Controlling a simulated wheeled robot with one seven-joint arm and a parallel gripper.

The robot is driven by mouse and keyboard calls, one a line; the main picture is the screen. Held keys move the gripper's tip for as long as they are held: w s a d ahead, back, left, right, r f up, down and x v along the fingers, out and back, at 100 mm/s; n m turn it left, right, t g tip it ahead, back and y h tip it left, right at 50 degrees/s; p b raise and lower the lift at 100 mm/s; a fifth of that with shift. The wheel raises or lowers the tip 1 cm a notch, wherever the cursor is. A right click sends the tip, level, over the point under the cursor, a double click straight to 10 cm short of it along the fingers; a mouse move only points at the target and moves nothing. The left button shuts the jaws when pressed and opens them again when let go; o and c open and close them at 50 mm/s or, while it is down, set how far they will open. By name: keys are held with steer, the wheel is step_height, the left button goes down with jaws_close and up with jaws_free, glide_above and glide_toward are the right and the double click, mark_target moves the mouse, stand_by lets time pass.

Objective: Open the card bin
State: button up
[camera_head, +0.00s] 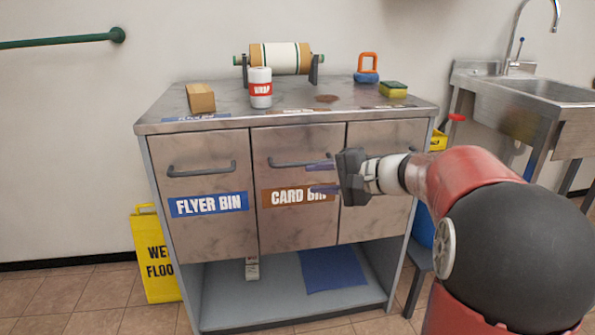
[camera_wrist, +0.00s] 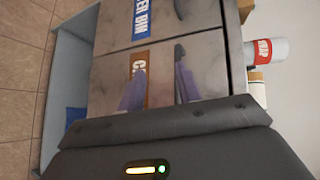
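The card bin (camera_head: 285,220) is the middle metal front of the cabinet, with an orange-brown label reading CARD BIN. It looks flush with its neighbours, so shut. Its dark bar handle (camera_head: 288,163) runs across above the label. My gripper (camera_head: 318,177) is open and empty in front of the bin's right side, its fingers one above the other, near the handle's right end. In the wrist view my gripper (camera_wrist: 160,82) has its two purple fingers apart, over the card bin front (camera_wrist: 110,80). One finger covers part of the handle; whether they touch cannot be told.
The flyer bin (camera_head: 205,190) is left of the card bin, with its own handle. A third front (camera_head: 375,220) is partly behind my arm. On top stand a can (camera_head: 260,88), a roll holder, a brown block and a sponge. A yellow floor sign (camera_head: 155,255) stands left; a sink is right.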

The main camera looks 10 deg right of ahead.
mark_target(303, 163)
steer(key=w+d+m+t, duration=0.2)
steer(key=w+d, duration=0.2)
steer(key=shift+y, duration=0.3)
steer(key=x, duration=0.7)
steer(key=shift+w+a+r, duration=0.15)
steer(key=shift+w+a, duration=0.05)
steer(key=shift+a, duration=0.15)
jaws_close()
